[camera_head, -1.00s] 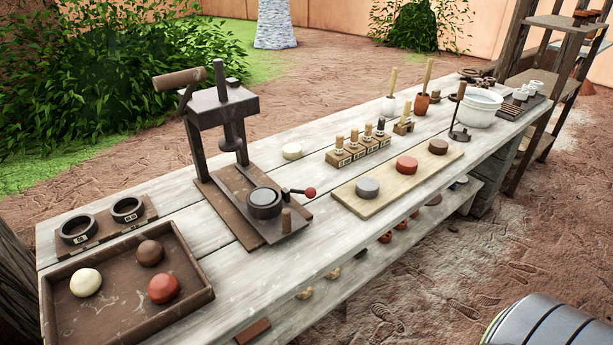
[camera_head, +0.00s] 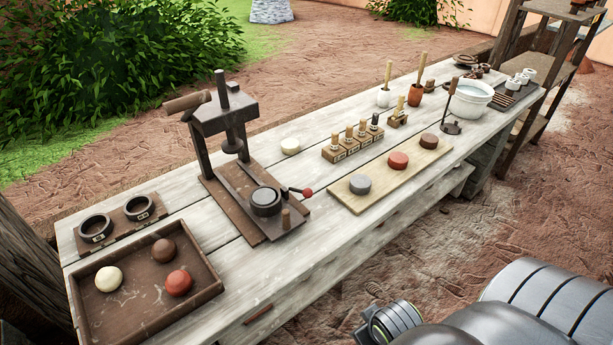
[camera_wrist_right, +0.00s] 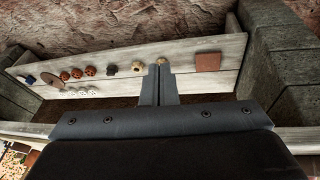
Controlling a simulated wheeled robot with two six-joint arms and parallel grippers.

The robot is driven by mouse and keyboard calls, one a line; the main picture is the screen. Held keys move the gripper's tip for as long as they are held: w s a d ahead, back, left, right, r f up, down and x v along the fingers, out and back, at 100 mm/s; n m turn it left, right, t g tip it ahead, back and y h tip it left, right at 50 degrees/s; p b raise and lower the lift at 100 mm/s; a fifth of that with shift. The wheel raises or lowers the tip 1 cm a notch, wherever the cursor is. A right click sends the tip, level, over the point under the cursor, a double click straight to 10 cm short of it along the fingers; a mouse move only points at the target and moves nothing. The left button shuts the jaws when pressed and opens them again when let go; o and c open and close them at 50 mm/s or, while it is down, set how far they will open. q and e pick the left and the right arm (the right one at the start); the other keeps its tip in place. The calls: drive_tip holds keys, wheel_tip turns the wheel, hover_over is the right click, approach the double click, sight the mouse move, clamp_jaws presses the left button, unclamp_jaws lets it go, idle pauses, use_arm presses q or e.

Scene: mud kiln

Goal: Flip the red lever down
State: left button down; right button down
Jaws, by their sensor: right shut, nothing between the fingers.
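The red lever is a short dark rod ending in a red ball (camera_head: 307,192). It sticks out to the right from the dark ring mold (camera_head: 266,201) on the base of the press (camera_head: 225,120). The rod looks roughly level, tilted slightly. My right gripper (camera_wrist_right: 160,67) shows in the right wrist view, with its fingers together and nothing between them. It is over the low shelf, apart from the lever. In the head view only my right arm shows at the lower right. My left gripper is not in view.
A brown tray (camera_head: 95,328) with three balls stands at the front left. A board (camera_head: 382,188) with three clay discs lies right of the press. The bench's lower shelf (camera_wrist_right: 205,72) holds several small pieces and a brown square (camera_wrist_right: 208,62). Open dirt ground lies right of the bench.

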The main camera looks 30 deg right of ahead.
wheel_tip(320, 180, up, 7)
drive_tip(key=p, duration=0.2)
drive_tip(key=w+d+r+n+t+y, duration=0.1)
drive_tip(key=w+r, duration=0.3)
drive_tip(key=w, duration=0.5)
drive_tip(key=w+d+r+n+t+y, duration=0.1)
drive_tip(key=w+d+r+t, duration=0.2)
drive_tip(key=w, duration=0.7)
drive_tip(key=w+d+r+n+t+y, duration=0.1)
drive_tip(key=w+d+r+t, duration=0.1)
drive_tip(key=w+r+t, duration=0.2)
drive_tip(key=w+r, duration=0.3)
drive_tip(key=w, duration=0.3)
drive_tip(key=shift+w+d+n, duration=0.15)
drive_tip(key=shift+d+n, duration=0.15)
drive_tip(key=shift+d, duration=0.1)
drive_tip(key=shift+w+f, duration=0.1)
